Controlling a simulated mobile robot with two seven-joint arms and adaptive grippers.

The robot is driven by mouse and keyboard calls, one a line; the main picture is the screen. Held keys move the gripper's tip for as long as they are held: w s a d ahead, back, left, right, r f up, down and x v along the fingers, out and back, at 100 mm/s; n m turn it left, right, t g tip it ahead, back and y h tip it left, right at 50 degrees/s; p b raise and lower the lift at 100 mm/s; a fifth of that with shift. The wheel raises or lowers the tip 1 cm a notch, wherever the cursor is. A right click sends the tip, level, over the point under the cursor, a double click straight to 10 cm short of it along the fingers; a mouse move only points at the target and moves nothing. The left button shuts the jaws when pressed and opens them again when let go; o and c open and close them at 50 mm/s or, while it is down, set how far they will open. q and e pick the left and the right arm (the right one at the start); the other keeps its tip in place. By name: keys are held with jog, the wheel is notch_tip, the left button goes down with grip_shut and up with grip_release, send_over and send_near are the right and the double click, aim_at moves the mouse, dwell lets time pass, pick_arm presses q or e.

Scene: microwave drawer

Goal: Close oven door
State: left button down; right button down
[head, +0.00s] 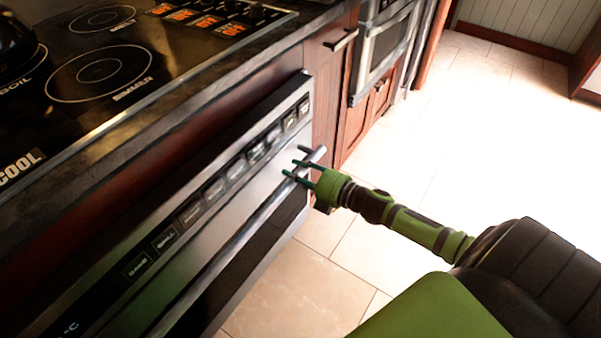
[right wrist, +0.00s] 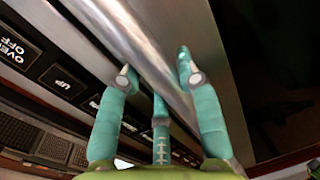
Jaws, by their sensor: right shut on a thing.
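The oven (head: 262,165) is built in below the cooktop, with a silver control panel of buttons along its top. Its door (head: 275,235) has dark glass and a silver bar handle (head: 243,237); I cannot tell how far the door stands open. My right gripper (head: 303,172) is at the handle's far end, its teal fingers around the bar. In the right wrist view the fingers (right wrist: 155,75) lie on both sides of the handle (right wrist: 140,45), shut on it. My left gripper is not in view.
The black cooktop (head: 140,65) and its dark counter edge run above the oven. A wooden cabinet (head: 325,105) with a small handle and another built-in appliance (head: 385,45) stand beyond it. The tiled floor (head: 440,150) to the right is clear.

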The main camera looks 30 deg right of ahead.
jog(key=c, duration=1.3)
grip_release()
jog(key=shift+w+a+r, duration=0.1)
jog(key=shift+w+r, duration=0.05)
jog(key=shift+r, duration=0.15)
jog(key=o, duration=0.5)
jog(key=shift+w, duration=0.1)
jog(key=shift+c, duration=0.2)
jog(key=shift+a+f, duration=0.1)
jog(key=shift+f, duration=0.05)
jog(key=shift+s+d, duration=0.2)
jog(key=shift+s, duration=0.15)
jog(key=v, duration=1.1)
jog(key=shift+s+d, duration=0.1)
